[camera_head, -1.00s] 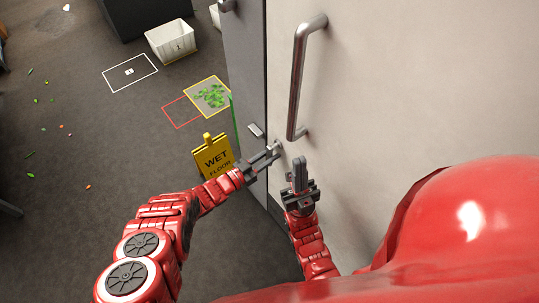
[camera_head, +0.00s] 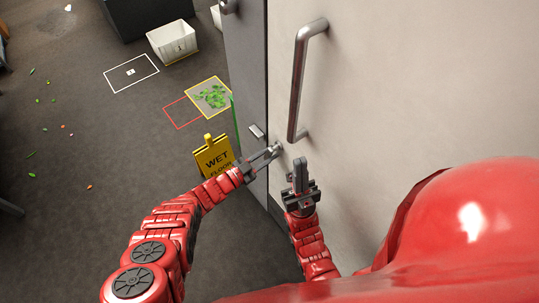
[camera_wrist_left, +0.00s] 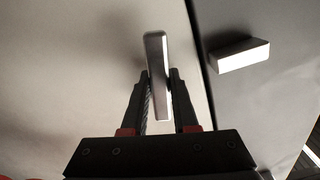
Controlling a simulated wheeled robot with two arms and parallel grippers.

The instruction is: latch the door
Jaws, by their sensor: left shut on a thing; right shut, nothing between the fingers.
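The pale door (camera_head: 400,90) fills the right of the head view, with its edge against the grey frame (camera_head: 243,75). A small silver latch lever (camera_wrist_left: 157,75) is on the door near that edge. In the left wrist view it stands upright, slightly tilted, between my fingers. My left gripper (camera_head: 270,154) is shut on the lever (camera_head: 277,147). A silver keeper block (camera_wrist_left: 240,55) is on the frame to the right of the lever, apart from it; it also shows in the head view (camera_head: 256,131). My right gripper (camera_head: 299,168) is shut and empty, beside the door below the handle.
A long metal pull handle (camera_head: 299,85) stands out from the door above both grippers. A yellow wet floor sign (camera_head: 214,157) stands left of my left gripper. White bins (camera_head: 173,41), floor markings and scattered leaves lie beyond. The floor at left is mostly clear.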

